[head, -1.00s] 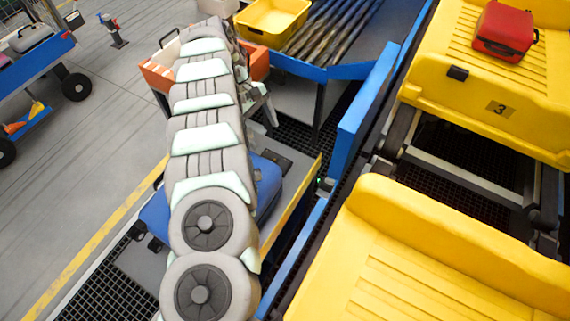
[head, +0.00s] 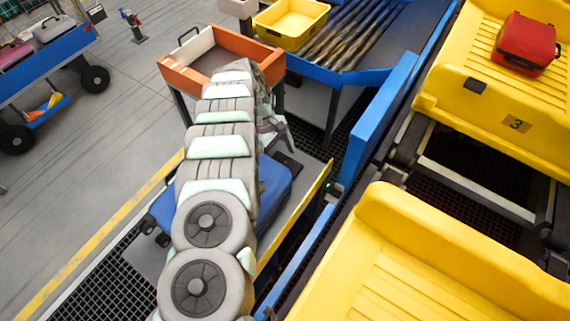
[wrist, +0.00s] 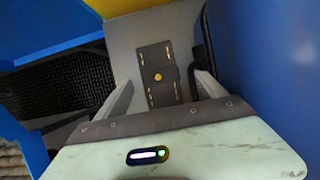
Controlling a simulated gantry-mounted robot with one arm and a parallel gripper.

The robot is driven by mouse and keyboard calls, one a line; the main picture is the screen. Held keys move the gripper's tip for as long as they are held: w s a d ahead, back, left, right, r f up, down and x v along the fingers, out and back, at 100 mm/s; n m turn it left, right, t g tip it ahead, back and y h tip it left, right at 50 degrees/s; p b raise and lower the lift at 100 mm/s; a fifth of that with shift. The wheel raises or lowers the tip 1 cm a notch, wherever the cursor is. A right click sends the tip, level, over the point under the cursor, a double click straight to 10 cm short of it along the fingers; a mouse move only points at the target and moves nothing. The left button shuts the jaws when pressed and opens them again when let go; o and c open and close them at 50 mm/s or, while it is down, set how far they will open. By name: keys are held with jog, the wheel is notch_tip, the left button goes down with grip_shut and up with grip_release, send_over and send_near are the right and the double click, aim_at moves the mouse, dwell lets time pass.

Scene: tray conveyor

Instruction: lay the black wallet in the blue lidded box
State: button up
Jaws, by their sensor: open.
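The black wallet (wrist: 157,75), with light stitching and a brass stud, lies flat on a grey surface in the wrist view. My gripper (wrist: 163,80) is open, one finger on each side of the wallet and apart from it. In the head view a dark flat piece (head: 287,163), which looks like the wallet, shows just right of my arm. A blue case (head: 272,188) lies on the grey platform, partly hidden by my arm, and fills the right of the wrist view (wrist: 265,70). I cannot tell whether it is the blue lidded box; no open box shows.
An orange-rimmed tray (head: 180,72) and a yellow bin (head: 300,42) stand behind my arm. A yellow edge strip (head: 310,195) borders the platform. Large yellow conveyor trays (head: 430,270) are at right, one holding a red case (head: 527,42).

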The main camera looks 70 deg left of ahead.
jog(key=shift+x, duration=0.9)
jog(key=shift+r, duration=0.1)
jog(key=shift+f, duration=0.25)
jog(key=shift+c, duration=0.6)
jog(key=c, duration=1.5)
jog(key=shift+r, duration=0.1)
